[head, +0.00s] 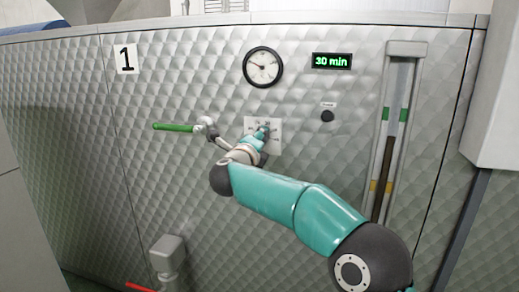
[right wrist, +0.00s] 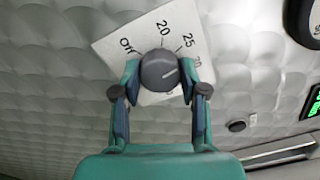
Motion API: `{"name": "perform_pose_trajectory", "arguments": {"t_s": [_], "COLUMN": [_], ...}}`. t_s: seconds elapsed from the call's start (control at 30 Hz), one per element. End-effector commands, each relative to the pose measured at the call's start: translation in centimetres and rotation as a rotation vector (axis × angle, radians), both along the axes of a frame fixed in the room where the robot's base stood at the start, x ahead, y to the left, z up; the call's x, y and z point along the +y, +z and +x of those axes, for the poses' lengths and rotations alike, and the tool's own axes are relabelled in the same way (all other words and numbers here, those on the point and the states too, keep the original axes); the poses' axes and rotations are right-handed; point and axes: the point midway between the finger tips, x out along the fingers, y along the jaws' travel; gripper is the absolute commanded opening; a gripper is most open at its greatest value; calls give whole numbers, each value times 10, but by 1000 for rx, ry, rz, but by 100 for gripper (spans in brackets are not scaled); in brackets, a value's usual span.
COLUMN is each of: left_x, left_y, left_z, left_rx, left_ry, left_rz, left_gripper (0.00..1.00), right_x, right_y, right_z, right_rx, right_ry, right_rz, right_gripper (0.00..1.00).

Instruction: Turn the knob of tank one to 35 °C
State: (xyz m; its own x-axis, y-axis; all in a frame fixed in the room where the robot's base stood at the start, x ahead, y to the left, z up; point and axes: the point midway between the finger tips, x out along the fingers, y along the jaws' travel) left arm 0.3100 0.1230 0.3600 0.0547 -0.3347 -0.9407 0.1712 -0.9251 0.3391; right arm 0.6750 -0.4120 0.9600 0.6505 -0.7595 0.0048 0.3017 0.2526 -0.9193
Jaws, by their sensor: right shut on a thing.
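Tank one is the quilted metal front with the number 1 sign (head: 126,59). Its dial plate (head: 276,131) sits below the round gauge (head: 263,67). In the right wrist view the dark round knob (right wrist: 160,72) is on the white plate (right wrist: 112,48), marked Off, 20, 25 and a partly covered number. The white pointer line points right, roughly toward that partly covered mark; the exact setting cannot be told. My right gripper (right wrist: 160,67) is shut on the knob, one finger on each side. In the head view the right gripper (head: 262,134) covers the knob. My left gripper is not in view.
A green-handled valve (head: 176,127) sticks out left of the plate. A small black knob (head: 327,116) and a display reading 30 min (head: 332,61) are to the right. A sight tube (head: 396,120) stands farther right. A red handle (head: 139,287) is at bottom left.

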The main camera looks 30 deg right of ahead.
Motion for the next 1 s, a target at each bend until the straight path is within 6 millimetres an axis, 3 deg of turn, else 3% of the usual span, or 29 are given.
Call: {"name": "perform_pose_trajectory", "arguments": {"t_s": [0.03,1.0], "left_x": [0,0], "left_y": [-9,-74], "left_z": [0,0], "left_rx": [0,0], "left_ry": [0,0], "left_rz": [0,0], "left_gripper": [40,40], "right_x": [2,2], "right_y": [-12,-12], "right_z": [1,3], "right_rx": [-23,-710], "right_ry": [0,-2], "right_rz": [37,628], "right_gripper": [8,8]}}
